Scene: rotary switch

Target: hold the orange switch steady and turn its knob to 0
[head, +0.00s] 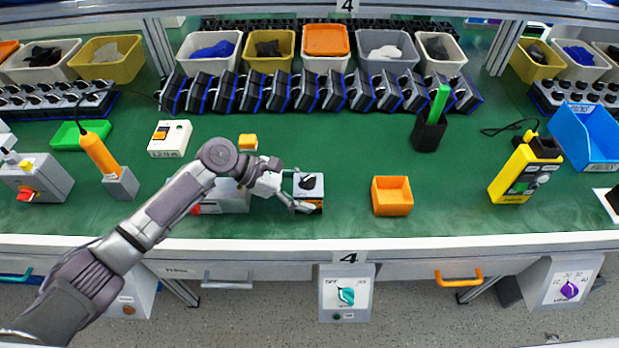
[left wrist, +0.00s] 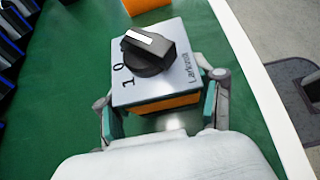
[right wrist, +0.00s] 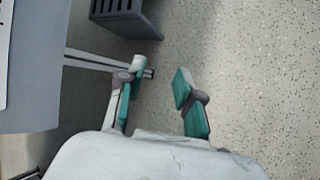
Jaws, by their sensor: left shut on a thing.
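The orange switch (head: 309,190) stands on the green bench near its front edge, with a light grey top plate and orange sides. It also shows in the left wrist view (left wrist: 157,85). Its black knob (left wrist: 149,51) has a white pointer mark; the plate carries the marks 0 and 1. My left gripper (head: 291,190) is shut on the switch body, one finger on each side, with the knob free above. My right gripper (right wrist: 157,88) is open and empty over the floor in the right wrist view; it is not in the head view.
An orange open bin (head: 392,197) stands right of the switch. A grey box (head: 225,198) sits behind my left wrist. A black holder with a green stick (head: 430,127) and a yellow controller (head: 523,172) stand farther right. The bench between the switch and orange bin is clear.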

